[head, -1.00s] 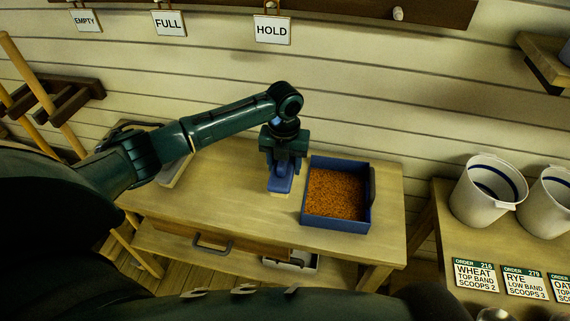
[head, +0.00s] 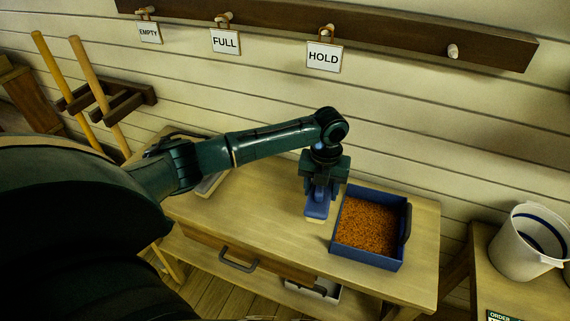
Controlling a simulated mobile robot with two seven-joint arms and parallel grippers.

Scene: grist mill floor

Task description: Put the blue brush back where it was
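The blue brush (head: 316,210) is upright on or just above the wooden table, with its pale bristles down, close to the left side of the blue tray (head: 368,262). I cannot tell whether the bristles touch the tabletop. My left gripper (head: 322,190) points down from above and is shut on the brush's upper part, which its fingers partly hide. The tray holds orange-brown grain (head: 367,226). My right gripper is not in view.
A white bucket (head: 527,245) stands on another table at right. A peg rail (head: 390,32) with signs hangs on the wall.

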